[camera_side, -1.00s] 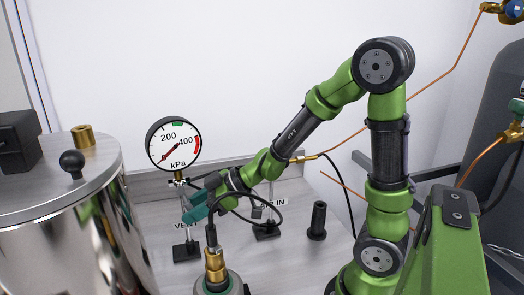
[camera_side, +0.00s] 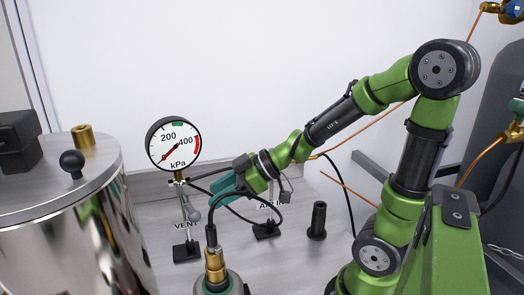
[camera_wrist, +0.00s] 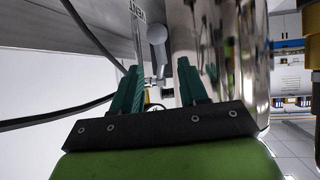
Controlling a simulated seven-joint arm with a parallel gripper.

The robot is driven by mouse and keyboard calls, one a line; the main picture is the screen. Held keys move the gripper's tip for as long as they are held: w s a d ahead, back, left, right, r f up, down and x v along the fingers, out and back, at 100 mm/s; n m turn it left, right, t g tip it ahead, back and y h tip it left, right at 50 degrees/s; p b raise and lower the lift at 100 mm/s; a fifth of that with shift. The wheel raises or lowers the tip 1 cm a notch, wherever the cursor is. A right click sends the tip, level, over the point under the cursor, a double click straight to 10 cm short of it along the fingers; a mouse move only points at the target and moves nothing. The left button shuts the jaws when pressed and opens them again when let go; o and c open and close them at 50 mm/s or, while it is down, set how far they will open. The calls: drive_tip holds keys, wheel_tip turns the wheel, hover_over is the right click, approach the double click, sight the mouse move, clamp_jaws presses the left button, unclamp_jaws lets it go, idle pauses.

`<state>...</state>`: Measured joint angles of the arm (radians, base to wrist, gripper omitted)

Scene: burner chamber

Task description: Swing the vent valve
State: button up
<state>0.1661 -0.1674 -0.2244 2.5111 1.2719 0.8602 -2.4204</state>
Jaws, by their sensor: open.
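The vent valve (camera_side: 191,209) stands below the gauge, on a post with a black foot beside the VENT label (camera_side: 185,226). Its grey handle with a rounded end hangs down at a slant in the side view. The same grey handle (camera_wrist: 157,38) shows in the wrist view, beyond and between the teal fingertips. My gripper (camera_side: 222,188) is to the right of the valve in the side view, apart from the handle. In the wrist view my gripper (camera_wrist: 160,70) has its fingers spread, with nothing held between them.
The gauge (camera_side: 172,144) sits just above the valve, its red needle pointing lower left. A shiny metal vessel (camera_side: 75,225) stands at left. A brass fitting with a black hose (camera_side: 214,258) rises in front. A black cylinder (camera_side: 317,220) and the AIR IN stand (camera_side: 266,230) are at right.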

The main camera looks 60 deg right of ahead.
drive_tip(key=shift+w+r, duration=0.1)
drive_tip(key=c, duration=0.5)
drive_tip(key=shift+w+d+r+m, duration=0.15)
drive_tip(key=shift+r+m, duration=0.1)
drive_tip(key=shift+m, duration=0.15)
drive_tip(key=shift+c, duration=1)
drive_tip(key=shift+w+r+m+y, duration=0.2)
drive_tip(key=shift+r+m+y, duration=0.1)
drive_tip(key=shift+m, duration=0.2)
clamp_jaws()
drive_tip(key=m+g+y, duration=0.1)
drive_tip(key=m+g, duration=0.4)
drive_tip(key=m, duration=0.7)
approach(188, 205)
wheel_tip(188, 205, down, 6)
drive_tip(key=w+a, duration=0.2)
drive_tip(key=shift+a, duration=0.15)
